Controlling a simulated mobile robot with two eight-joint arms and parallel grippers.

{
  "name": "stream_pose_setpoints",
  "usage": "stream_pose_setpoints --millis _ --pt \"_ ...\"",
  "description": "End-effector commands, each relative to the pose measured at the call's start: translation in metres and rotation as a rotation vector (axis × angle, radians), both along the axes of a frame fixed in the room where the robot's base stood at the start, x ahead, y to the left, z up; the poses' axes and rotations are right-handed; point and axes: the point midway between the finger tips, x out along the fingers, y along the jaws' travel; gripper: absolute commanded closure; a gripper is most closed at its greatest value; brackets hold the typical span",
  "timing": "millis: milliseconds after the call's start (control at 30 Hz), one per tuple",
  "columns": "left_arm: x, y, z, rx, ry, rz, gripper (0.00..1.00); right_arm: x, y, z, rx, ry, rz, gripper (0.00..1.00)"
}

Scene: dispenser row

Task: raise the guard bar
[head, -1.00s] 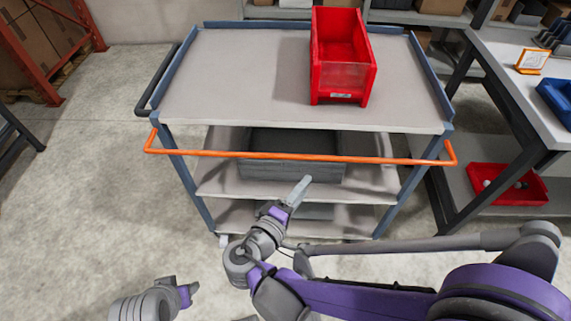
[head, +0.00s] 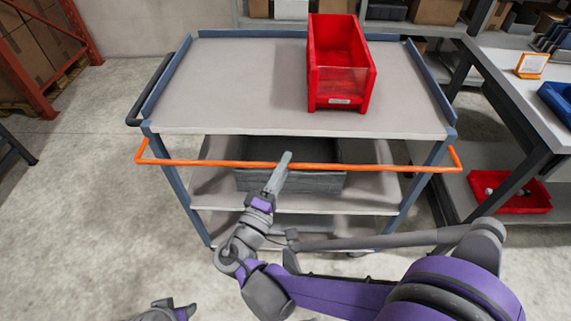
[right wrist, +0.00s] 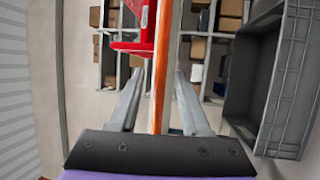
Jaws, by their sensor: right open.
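The orange guard bar (head: 400,166) runs level across the front of the cart (head: 250,90), below its top shelf. My right gripper (head: 283,162) is at the middle of the bar, and its fingertips overlap the bar in the head view. In the right wrist view the bar (right wrist: 161,80) passes between the two spread fingers of the right gripper (right wrist: 159,80). The fingers stand apart from it on both sides. My left gripper (head: 182,309) is at the bottom edge of the head view, mostly cut off, and its jaws cannot be read.
A red bin (head: 340,75) stands on the cart's top shelf. A dark grey crate (head: 315,182) sits on the shelf behind the bar. A workbench (head: 520,100) stands at the right, with a red tray (head: 515,198) below.

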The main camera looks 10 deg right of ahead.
Motion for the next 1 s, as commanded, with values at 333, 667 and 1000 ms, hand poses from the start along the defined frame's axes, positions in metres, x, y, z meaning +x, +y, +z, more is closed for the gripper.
stream_pose_setpoints --millis 333,667,1000 --pt "0.0 0.0 -0.0005 0.0 0.0 0.0 0.5 0.0066 -0.0056 0.0016 0.001 0.001 0.0 0.53" --pt "0.0 0.0 -0.0005 0.0 0.0 0.0 0.5 0.0064 -0.0056 0.0014 0.001 0.001 0.0 1.0" --pt "0.0 0.0 -0.0005 0.0 0.0 0.0 0.5 0.0064 -0.0056 0.0014 0.001 0.001 0.0 1.0"
